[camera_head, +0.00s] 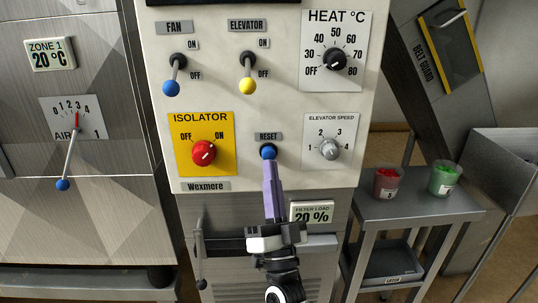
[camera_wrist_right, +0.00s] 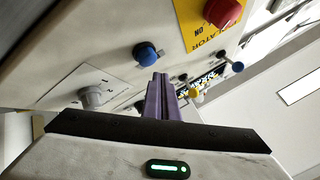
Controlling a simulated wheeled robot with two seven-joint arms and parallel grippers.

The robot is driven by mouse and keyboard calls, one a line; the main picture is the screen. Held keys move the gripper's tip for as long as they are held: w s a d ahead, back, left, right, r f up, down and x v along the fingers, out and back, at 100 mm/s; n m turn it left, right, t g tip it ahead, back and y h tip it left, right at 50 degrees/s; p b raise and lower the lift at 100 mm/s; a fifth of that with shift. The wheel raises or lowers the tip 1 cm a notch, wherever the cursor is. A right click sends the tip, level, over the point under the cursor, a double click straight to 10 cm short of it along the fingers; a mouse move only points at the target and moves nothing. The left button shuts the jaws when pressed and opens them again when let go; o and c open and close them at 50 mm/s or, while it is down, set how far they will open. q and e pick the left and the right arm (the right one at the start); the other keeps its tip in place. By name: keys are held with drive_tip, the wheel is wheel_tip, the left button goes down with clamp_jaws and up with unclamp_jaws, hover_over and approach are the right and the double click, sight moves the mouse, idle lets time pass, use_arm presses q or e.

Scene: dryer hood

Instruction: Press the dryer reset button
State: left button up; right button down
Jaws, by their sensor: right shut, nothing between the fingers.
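The blue reset button (camera_head: 268,152) sits under the RESET label on the white control panel (camera_head: 220,100). It also shows in the right wrist view (camera_wrist_right: 147,53). My right gripper (camera_head: 270,165) is shut and empty, its purple fingers pointing up at the panel. In the head view its tips overlap the lower edge of the button; in the wrist view the tips (camera_wrist_right: 160,77) appear just short of the button. I cannot tell whether they touch. My left gripper is not in view.
The red isolator knob (camera_head: 203,153) is left of the button and the grey elevator speed knob (camera_head: 329,149) right. The fan lever (camera_head: 172,86) and elevator lever (camera_head: 247,85) hang above. A side table (camera_head: 410,212) holds red and green cups.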

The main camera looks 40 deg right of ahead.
drive_tip(key=s+a, duration=0.1)
drive_tip(key=s+a+p, duration=0.1)
drive_tip(key=s, duration=0.1)
drive_tip(key=shift+s+a, duration=0.1)
drive_tip(key=shift+s, duration=0.2)
idle(0.6)
drive_tip(key=s+a+f+n+g+y, duration=0.1)
drive_tip(key=a+f+n+g+y, duration=0.15)
drive_tip(key=f+n+y, duration=0.35)
drive_tip(key=a+f+n+g+y, duration=0.2)
drive_tip(key=a+f+y, duration=0.15)
drive_tip(key=f, duration=0.45)
drive_tip(key=s+a+f+n+g+y, duration=0.1)
drive_tip(key=a+f+n+g+y, duration=0.2)
drive_tip(key=f, duration=0.4)
drive_tip(key=s+a+f+n+g+y, duration=0.1)
drive_tip(key=s+a+f+n+g, duration=0.2)
drive_tip(key=s+f+g, duration=0.5)
drive_tip(key=s+a+f, duration=0.1)
drive_tip(key=s+f, duration=0.7)
drive_tip(key=f, duration=0.1)
drive_tip(key=shift+f+n+y, duration=0.2)
drive_tip(key=shift+n+y, duration=0.1)
drive_tip(key=shift+y, duration=0.05)
